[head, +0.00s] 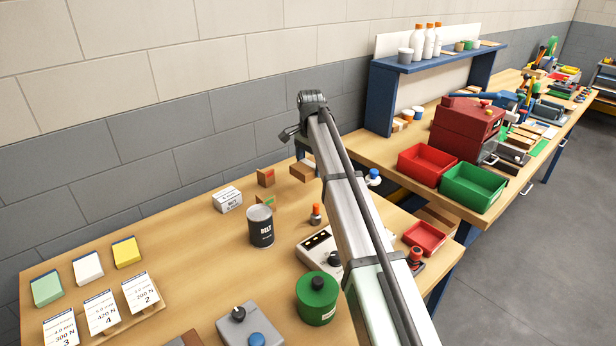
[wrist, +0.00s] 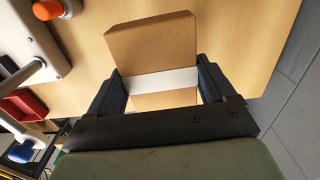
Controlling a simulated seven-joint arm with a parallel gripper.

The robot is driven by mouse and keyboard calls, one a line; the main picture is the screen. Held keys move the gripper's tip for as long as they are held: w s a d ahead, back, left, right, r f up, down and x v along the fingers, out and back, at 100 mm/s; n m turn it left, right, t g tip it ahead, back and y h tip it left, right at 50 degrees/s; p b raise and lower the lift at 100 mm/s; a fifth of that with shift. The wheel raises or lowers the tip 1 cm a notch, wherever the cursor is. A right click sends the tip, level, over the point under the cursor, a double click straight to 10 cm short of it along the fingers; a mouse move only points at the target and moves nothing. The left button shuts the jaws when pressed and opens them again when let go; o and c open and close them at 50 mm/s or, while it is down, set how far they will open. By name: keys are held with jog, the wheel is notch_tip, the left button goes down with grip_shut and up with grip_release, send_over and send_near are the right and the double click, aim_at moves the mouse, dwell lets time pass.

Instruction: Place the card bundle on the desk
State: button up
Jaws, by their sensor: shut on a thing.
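The card bundle (wrist: 150,42) is a brown block with a white band around it, seen large in the wrist view. My gripper (wrist: 160,84) is shut on it, with one dark ridged finger on each side at the band. In the head view, a brown block (head: 302,172) beside my arm's far end appears to be this bundle; my arm hides most of the gripper there. The wooden desk (head: 190,258) is below the bundle. I cannot tell whether the bundle touches it.
Brown boxes (head: 265,177), a white box (head: 228,199) and a dark can (head: 261,226) stand left of the bundle. An orange-topped item (head: 316,214) and a green canister (head: 317,298) are nearer. The desk's middle left is clear.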

aim_at(196, 278)
jog(key=shift+r, duration=0.8)
jog(key=shift+a, duration=0.15)
